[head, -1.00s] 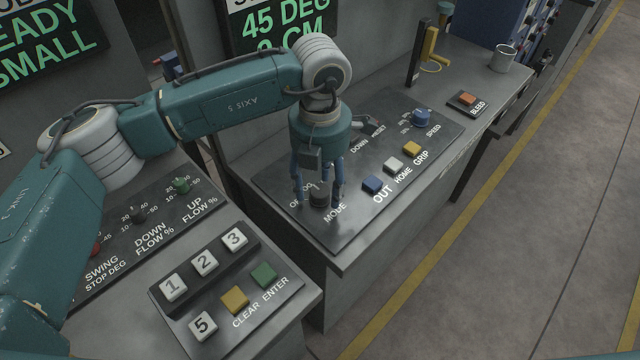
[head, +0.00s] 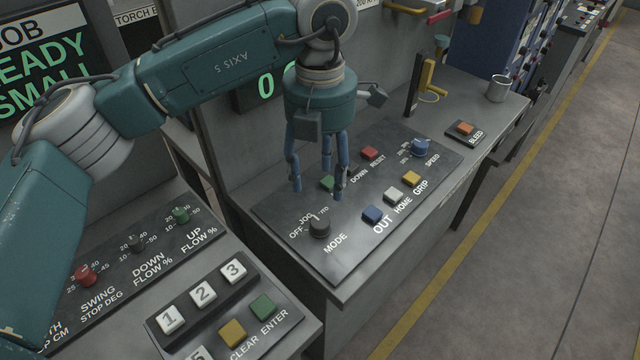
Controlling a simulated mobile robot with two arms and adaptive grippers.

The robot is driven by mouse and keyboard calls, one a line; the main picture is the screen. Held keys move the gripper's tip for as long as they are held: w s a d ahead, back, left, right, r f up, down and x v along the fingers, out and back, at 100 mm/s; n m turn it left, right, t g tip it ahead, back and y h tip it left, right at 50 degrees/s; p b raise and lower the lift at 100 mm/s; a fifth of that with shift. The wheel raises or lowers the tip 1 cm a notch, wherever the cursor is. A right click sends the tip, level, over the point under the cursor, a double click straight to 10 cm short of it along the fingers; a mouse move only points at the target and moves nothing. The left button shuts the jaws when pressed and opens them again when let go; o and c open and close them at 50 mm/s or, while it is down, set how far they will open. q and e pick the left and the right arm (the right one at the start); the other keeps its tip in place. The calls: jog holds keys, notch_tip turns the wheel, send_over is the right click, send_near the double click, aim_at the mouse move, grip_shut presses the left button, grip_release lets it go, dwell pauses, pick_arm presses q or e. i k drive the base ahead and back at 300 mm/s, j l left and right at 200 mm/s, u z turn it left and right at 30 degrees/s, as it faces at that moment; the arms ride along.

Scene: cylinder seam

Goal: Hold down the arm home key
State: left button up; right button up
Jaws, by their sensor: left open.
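The home key is the white square key (head: 393,194) above the HOME label. It sits on the dark panel (head: 330,262) between the blue OUT key (head: 372,214) and the yellow GRIP key (head: 411,178). My left gripper (head: 318,188) has its blue fingers spread open and pointing down, with nothing between them. It hangs above the panel, left of the home key and apart from it. One finger partly covers the green key (head: 327,183). The black MODE knob (head: 319,228) stands clear below the fingers. My right gripper is not in view.
A red key (head: 369,153) and a blue SPEED knob (head: 420,147) are on the same panel. Farther back are the BLEED button (head: 465,129), a yellow-handled tool (head: 430,75) and a grey cup (head: 498,88). A number keypad (head: 203,293) is on the nearer desk.

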aim_at(392, 195)
jog(key=k, duration=1.5)
